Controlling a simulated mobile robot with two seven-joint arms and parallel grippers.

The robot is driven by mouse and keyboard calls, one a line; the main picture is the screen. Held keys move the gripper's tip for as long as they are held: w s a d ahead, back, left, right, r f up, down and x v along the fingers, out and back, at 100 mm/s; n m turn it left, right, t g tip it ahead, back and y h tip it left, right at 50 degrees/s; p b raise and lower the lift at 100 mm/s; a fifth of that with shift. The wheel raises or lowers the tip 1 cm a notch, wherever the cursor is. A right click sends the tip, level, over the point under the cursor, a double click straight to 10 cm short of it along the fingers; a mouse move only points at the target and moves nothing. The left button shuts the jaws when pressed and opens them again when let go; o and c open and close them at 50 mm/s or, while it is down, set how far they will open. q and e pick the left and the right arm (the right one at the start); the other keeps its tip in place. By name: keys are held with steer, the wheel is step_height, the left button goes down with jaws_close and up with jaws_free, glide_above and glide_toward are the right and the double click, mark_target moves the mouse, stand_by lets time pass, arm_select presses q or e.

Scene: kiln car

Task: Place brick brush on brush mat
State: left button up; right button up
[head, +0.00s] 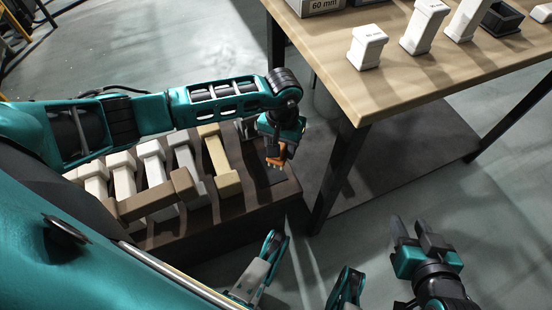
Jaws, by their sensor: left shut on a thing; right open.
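The brick brush (276,154) shows as a small orange-brown piece, partly hidden by the fingers. My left gripper (281,145) is shut on it, pointing down over the right end of the dark brown kiln car deck (228,232). A darker flat patch just below the brush looks like the brush mat (284,187). I cannot tell whether the brush touches it. My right gripper (424,240) is open and empty, over the floor at the lower right, well apart from the deck.
Several white, grey, tan and brown bars (158,194) lie on the deck left of the brush. A wooden table (395,85) stands at the upper right, with white blocks (367,47) and a black tray (502,18) on it. Its dark leg (335,178) stands close to the deck's right end.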

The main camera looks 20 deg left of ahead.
arm_select(q)
step_height(320, 180, down, 4)
steer(key=shift+f+b, duration=0.15)
steer(key=shift+b, duration=0.4)
step_height(320, 180, down, 4)
steer(key=shift+s+d+r+b, duration=0.1)
steer(key=shift+b, duration=0.6)
arm_select(e)
steer(key=shift+w+a+f+y, duration=0.2)
steer(key=shift+a+f+y, duration=0.1)
steer(key=shift+a+f, duration=0.15)
arm_select(q)
steer(key=o, duration=0.8)
steer(key=shift+o, duration=0.7)
arm_select(e)
steer(key=shift+s+f, duration=0.15)
steer(key=shift+f, duration=0.05)
